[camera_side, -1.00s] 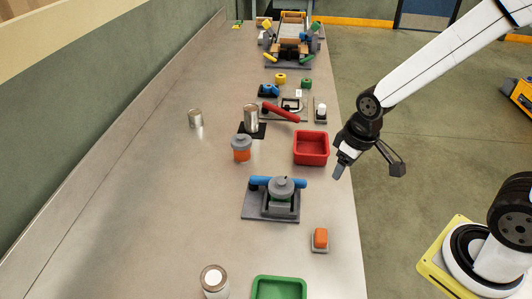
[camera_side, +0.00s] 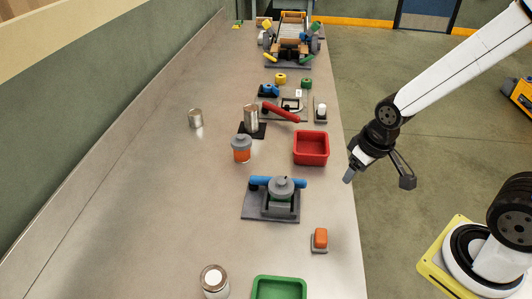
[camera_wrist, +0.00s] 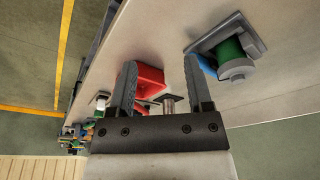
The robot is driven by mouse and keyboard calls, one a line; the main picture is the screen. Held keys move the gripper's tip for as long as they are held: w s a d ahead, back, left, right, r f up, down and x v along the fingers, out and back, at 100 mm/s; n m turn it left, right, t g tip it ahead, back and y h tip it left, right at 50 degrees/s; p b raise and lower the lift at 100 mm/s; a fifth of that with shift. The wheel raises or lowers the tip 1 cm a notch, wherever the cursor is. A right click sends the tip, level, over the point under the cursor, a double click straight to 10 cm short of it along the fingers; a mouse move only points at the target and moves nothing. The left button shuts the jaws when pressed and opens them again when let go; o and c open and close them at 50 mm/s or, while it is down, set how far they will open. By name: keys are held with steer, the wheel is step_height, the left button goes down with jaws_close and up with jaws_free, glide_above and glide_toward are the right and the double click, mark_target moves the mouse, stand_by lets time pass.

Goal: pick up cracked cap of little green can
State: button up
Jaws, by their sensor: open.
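The little green can (camera_side: 279,197) sits in a grey fixture with a blue bar across it, on the near part of the long table. Its grey cap (camera_side: 281,186) is on top. Whether the cap is cracked or loose is too small to tell. In the wrist view the green can (camera_wrist: 229,49) and its grey cap (camera_wrist: 238,70) show at the upper right, outside the right finger. My gripper (camera_side: 349,178) is open and empty, off the table's right edge, right of the can and apart from it. Both fingers (camera_wrist: 160,65) show in the wrist view.
A red tray (camera_side: 311,161) stands behind the can near the right edge. An orange button (camera_side: 320,239) and a green tray (camera_side: 279,289) are in front. An orange can with grey top (camera_side: 241,154) and metal cans stand left. The table's left side is mostly clear.

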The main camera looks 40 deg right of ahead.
stand_by(0.3)
steer(key=o, duration=0.5)
step_height(320, 180, up, 3)
steer(key=n+g, duration=0.2)
steer(key=n, duration=1.1)
glide_above(280, 181)
steer(key=shift+s+d+r, duration=0.1)
steer(key=shift+s+d, duration=0.05)
steer(key=shift+d, duration=0.3)
steer(key=shift+w+a+r+n+g, duration=0.1)
steer(key=shift+w+a+n+g, duration=0.15)
steer(key=shift+a+n, duration=0.3)
steer(key=shift+d+f, duration=0.1)
steer(key=shift+f, duration=1.2)
